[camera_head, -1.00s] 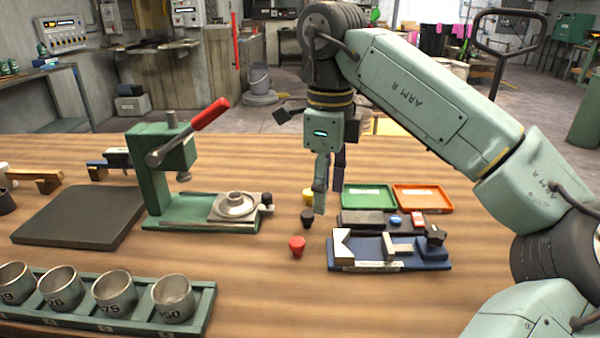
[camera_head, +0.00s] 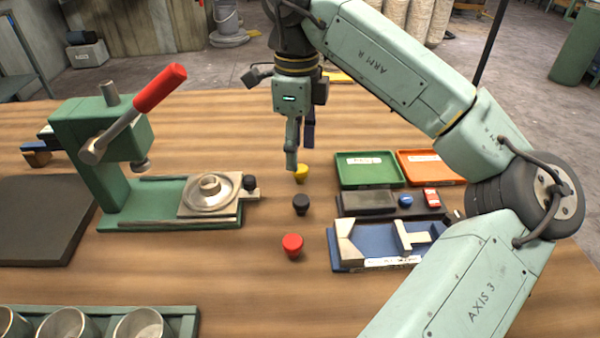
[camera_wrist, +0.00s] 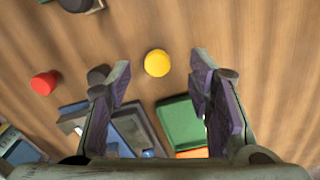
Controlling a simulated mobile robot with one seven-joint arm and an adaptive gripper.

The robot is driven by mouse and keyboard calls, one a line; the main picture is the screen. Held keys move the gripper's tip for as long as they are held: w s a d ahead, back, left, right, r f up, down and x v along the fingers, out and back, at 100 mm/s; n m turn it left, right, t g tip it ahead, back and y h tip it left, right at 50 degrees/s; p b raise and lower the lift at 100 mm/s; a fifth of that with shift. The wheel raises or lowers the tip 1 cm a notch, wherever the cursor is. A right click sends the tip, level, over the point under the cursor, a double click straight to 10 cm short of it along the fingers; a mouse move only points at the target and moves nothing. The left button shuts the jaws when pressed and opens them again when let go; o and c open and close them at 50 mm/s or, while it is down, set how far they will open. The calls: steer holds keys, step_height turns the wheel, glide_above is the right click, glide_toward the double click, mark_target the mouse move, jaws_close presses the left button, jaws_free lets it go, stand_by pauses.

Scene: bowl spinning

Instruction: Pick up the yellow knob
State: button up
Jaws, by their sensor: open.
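The yellow knob (camera_head: 301,173) stands on the wooden table, left of the green tray and behind the black knob (camera_head: 300,204). The red knob (camera_head: 292,245) is nearest the front of the three. My gripper (camera_head: 299,158) points down over the table, with its fingertips close to the yellow knob in the head view. In the wrist view the yellow knob (camera_wrist: 157,63) shows between and just beyond the two spread fingers (camera_wrist: 162,82). The gripper is open and empty. The black knob is partly hidden behind a finger there.
A green tray (camera_head: 345,180) and an orange tray (camera_head: 428,178) lie to the right. A dark block tray and a blue fixture (camera_head: 345,262) are in front of them. A green press with a red lever (camera_head: 160,88) stands left. Metal cups are front left.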

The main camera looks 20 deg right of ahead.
mark_target(300, 175)
steer(key=f+p, duration=0.1)
steer(key=f, duration=0.4)
steer(key=shift+s, duration=0.2)
steer(key=shift+c, duration=0.3)
steer(key=c, duration=0.9)
